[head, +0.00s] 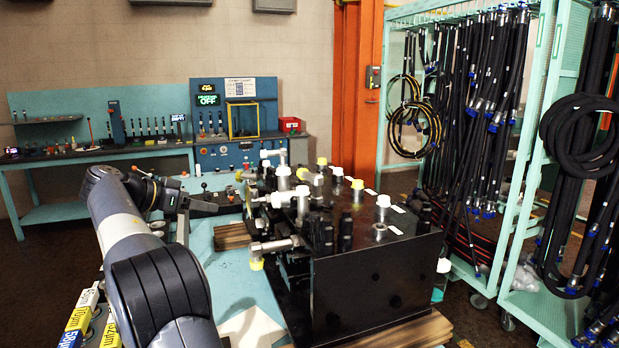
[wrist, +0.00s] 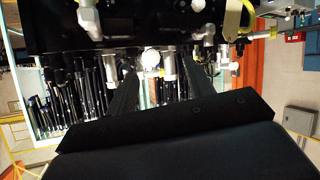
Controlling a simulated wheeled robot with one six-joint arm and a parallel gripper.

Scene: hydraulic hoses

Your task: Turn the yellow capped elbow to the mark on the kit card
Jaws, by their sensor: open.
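A metal elbow (head: 275,246) with a yellow cap (head: 257,264) pointing down sticks out of the near left side of the black block (head: 375,285). Another yellow-capped fitting (head: 240,175) shows farther back, on the block's left side. My gripper (head: 238,199) is left of the block, between these two in the picture. In the wrist view its two fingers (wrist: 165,88) are apart, with a metal fitting (wrist: 168,66) and a round white end (wrist: 151,60) showing between and beyond them. I cannot tell whether they touch it. I cannot make out a mark or surely identify the kit card.
Several other capped fittings stand on the block's top (head: 355,215), close together. A pale sheet (head: 250,327) lies on the teal table left of the block. A rack of black hoses (head: 490,100) stands at the right. A workbench (head: 150,150) is at the back.

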